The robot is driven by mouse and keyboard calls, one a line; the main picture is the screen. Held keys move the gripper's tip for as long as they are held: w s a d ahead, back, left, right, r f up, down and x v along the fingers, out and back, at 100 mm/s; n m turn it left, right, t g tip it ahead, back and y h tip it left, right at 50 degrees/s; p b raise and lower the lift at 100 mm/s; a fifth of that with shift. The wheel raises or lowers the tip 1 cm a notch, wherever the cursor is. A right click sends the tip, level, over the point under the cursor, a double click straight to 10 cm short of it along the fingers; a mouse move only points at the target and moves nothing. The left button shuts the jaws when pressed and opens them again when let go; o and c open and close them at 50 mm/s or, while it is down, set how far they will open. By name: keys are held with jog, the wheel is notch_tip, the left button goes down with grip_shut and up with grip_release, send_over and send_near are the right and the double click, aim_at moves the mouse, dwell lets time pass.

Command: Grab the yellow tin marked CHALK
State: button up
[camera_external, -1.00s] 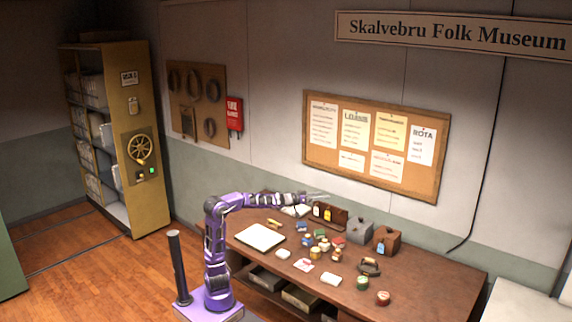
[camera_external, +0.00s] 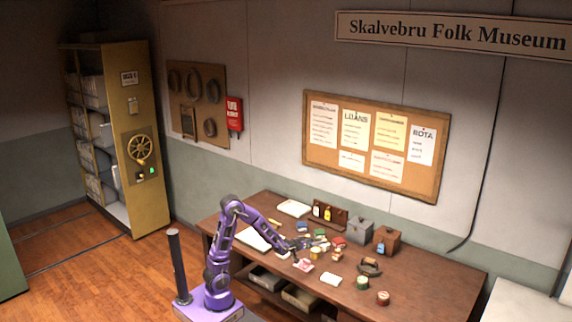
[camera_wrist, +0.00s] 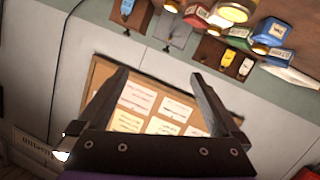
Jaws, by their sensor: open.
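Several small tins and boxes stand on the brown workbench (camera_external: 421,277); their labels are too small to read, so I cannot tell which is marked CHALK. A yellowish tin (camera_external: 314,254) stands close by my gripper (camera_external: 316,243) in the external view. In the wrist view a round yellow-topped tin (camera_wrist: 233,11) is cut off by the top edge, with no readable lettering. The arm and gripper hide part of the cluster.
A grey metal box (camera_external: 359,231) and a brown box (camera_external: 387,240) stand behind the cluster. The bench's right end is clear.

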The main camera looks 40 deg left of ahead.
aim_at(314, 252)
jog(key=s+a+f+g+y, duration=0.1)
jog(key=s+a+f+y, duration=0.4)
jog(key=f, duration=0.3)
jog(key=shift+h, duration=0.4)
jog(key=x, duration=0.3)
jog(key=b+x, duration=0.1)
jog(key=x, duration=0.7)
jog(key=shift+f+b, duration=0.3)
jog(key=shift+f, duration=0.05)
jog(key=x, duration=0.5)
jog(key=shift+a+f+b, duration=0.15)
jog(key=shift+f+b, duration=0.05)
jog(key=shift+b, duration=0.15)
jog(key=c, duration=1.4)
